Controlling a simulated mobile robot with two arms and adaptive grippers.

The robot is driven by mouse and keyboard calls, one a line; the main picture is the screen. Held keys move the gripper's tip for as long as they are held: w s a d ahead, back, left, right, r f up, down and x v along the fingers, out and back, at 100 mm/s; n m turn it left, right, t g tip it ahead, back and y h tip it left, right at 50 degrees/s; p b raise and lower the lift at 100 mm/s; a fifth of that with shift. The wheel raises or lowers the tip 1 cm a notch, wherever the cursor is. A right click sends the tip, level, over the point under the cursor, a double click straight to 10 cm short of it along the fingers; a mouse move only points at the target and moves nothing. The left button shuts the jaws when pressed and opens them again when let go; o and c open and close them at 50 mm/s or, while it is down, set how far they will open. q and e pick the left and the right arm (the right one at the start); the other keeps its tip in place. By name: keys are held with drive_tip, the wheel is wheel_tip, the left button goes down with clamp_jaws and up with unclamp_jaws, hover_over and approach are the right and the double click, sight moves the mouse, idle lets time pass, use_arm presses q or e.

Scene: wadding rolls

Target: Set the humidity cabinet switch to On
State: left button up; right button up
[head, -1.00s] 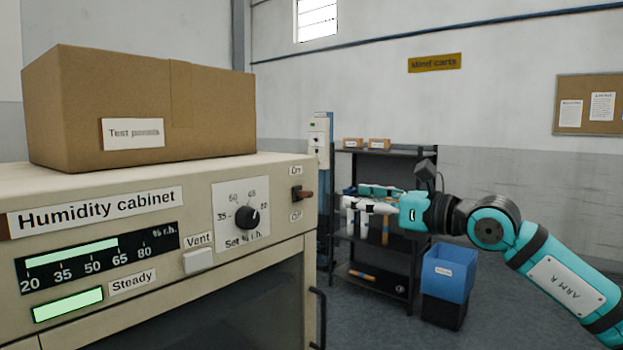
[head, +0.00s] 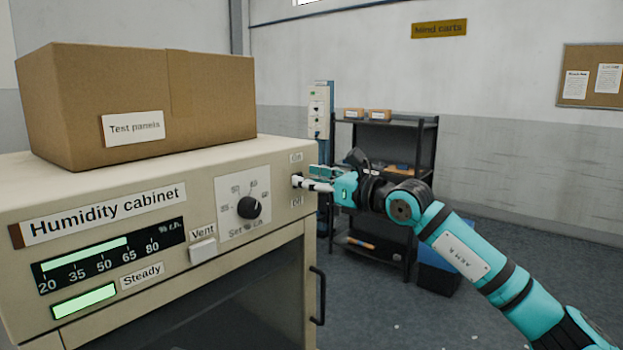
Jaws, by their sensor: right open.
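The humidity cabinet (head: 275,180) fills the left of the head view. Its switch (head: 296,181) is at the right end of the front panel, between an upper On label (head: 296,157) and a lower Off label (head: 296,201). My right gripper (head: 311,178) is open, with its fingertips right at the switch from the right side. The fingers cover most of the lever, so I cannot tell which way it is set or whether they touch it. My left gripper is out of view.
A cardboard box (head: 150,105) labelled Test panels sits on the cabinet. A dial (head: 249,207) and a Vent button (head: 203,250) are left of the switch. A door handle (head: 318,295) juts out below. A dark shelf (head: 405,125) and blue bin (head: 437,265) stand behind my arm.

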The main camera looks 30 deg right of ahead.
clamp_jaws()
drive_tip(key=shift+r+p, duration=0.3)
drive_tip(key=shift+p, duration=0.15)
drive_tip(key=g+p, duration=0.1)
drive_tip(key=p, duration=0.1)
drive_tip(key=r+g+h+p, duration=0.1)
drive_tip(key=p, duration=0.2)
drive_tip(key=shift+w+a, duration=0.1)
drive_tip(key=shift+w, duration=0.05)
drive_tip(key=shift+f+g, duration=0.15)
drive_tip(key=shift+g, duration=0.25)
drive_tip(key=shift+f, duration=0.1)
unclamp_jaws()
